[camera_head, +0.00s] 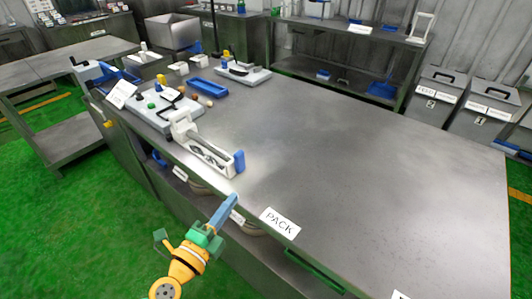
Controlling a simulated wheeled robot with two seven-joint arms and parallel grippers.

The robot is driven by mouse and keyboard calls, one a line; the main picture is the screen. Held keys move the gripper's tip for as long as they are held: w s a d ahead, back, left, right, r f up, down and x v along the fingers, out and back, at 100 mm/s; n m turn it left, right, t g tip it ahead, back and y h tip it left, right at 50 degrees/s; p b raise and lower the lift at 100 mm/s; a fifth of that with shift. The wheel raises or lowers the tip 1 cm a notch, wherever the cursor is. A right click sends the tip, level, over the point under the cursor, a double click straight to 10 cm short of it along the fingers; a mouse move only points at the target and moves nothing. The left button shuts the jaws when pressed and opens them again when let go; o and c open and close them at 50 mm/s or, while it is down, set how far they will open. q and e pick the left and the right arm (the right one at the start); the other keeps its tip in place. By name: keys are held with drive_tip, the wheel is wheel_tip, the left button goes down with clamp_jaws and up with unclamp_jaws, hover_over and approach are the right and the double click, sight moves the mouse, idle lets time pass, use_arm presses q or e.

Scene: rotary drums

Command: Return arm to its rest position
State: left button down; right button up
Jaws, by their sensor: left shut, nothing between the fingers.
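My left arm comes in from the bottom, an orange wrist with a green gripper body. My left gripper (224,211) has long blue fingers that lie together, shut and empty. It is by the front edge of the grey metal table (360,165), left of the PACK label (280,223). From this view I cannot tell its exact height against the tabletop. My right gripper is not in view.
A white holder (205,150) with a blue end block stands near the table's front edge, beyond my fingers. A white fixture board (155,107), a blue tray (208,87) and another fixture (243,72) are farther back. The table's right side is clear. Grey bins (432,95) stand behind.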

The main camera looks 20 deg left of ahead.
use_arm(q)
drive_tip(key=s+a+f+n+g+y, duration=0.1)
drive_tip(key=a+f+n+g+y, duration=0.15)
drive_tip(key=f, duration=0.65)
drive_tip(key=s+a+f+n+g+y, duration=0.1)
drive_tip(key=s+a+f+n+g, duration=0.2)
drive_tip(key=f, duration=0.5)
drive_tip(key=s+f+n+g, duration=0.3)
drive_tip(key=s+f, duration=0.1)
drive_tip(key=f, duration=0.3)
drive_tip(key=s+f+n+g, duration=0.2)
drive_tip(key=s+f+n, duration=0.1)
drive_tip(key=s+f, duration=0.3)
drive_tip(key=s+d+f+n+g, duration=0.2)
drive_tip(key=s+f, duration=0.3)
drive_tip(key=s, duration=0.3)
drive_tip(key=s+d+f+n+g+h, duration=0.1)
drive_tip(key=s+d+f+n+g, duration=0.2)
drive_tip(key=s, duration=0.5)
wheel_tip(320, 180, down, 3)
drive_tip(key=shift+d+r+g, duration=0.2)
drive_tip(key=shift+d+g, duration=0.45)
drive_tip(key=shift+d, duration=0.3)
